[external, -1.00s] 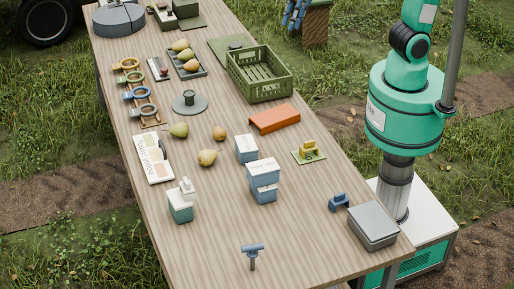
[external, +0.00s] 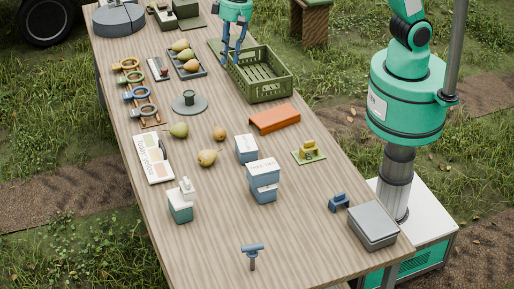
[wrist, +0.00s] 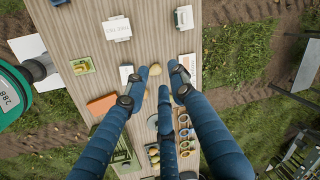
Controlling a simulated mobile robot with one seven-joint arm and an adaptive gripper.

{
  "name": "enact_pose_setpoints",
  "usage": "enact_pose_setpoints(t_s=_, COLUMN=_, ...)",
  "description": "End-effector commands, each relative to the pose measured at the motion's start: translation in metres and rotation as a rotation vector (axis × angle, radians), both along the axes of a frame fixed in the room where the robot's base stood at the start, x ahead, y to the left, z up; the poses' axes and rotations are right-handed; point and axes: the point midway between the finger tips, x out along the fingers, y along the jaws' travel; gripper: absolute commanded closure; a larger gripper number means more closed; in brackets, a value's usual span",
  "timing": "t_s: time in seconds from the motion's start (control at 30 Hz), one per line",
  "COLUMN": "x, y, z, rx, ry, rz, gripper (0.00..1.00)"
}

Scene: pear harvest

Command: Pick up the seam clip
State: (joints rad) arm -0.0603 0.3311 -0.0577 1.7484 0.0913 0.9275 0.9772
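Two small clip-like pieces are on the table, and I cannot tell for sure which is the seam clip. The other is a yellow piece (external: 308,149) on a green pad, also in the wrist view (wrist: 82,65). My gripper (external: 231,57) is above the far part of the table, by the green crate's far left corner, well away from both. Its blue fingers are spread and empty in the wrist view (wrist: 160,82).
The green crate (external: 284,87), orange block (external: 275,118), blue-and-white boxes (external: 263,182) and grey box (external: 373,226) stand on the table. A dispenser bottle (external: 181,206) and a blue T-shaped tool (external: 252,249) are nearer. The near middle of the table has free room.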

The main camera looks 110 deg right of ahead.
Motion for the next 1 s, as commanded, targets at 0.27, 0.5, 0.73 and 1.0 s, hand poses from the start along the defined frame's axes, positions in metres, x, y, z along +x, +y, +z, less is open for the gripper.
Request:
enact_pose_setpoints(t_s=0.27, x=0.056, y=0.014, z=-0.044, rx=0.033, ry=0.06, rz=-0.133, gripper=0.76)
enact_pose_setpoints(t_s=0.5, x=0.097, y=0.026, z=-0.089, rx=0.055, ry=0.109, rz=-0.251, gripper=0.76)
enact_pose_setpoints(t_s=0.73, x=0.131, y=0.037, z=-0.139, rx=0.07, ry=0.155, rz=-0.364, gripper=0.76)
enact_pose_setpoints(t_s=1.0, x=0.161, y=0.05, z=-0.202, rx=0.085, ry=0.21, rz=-0.496, gripper=0.76)
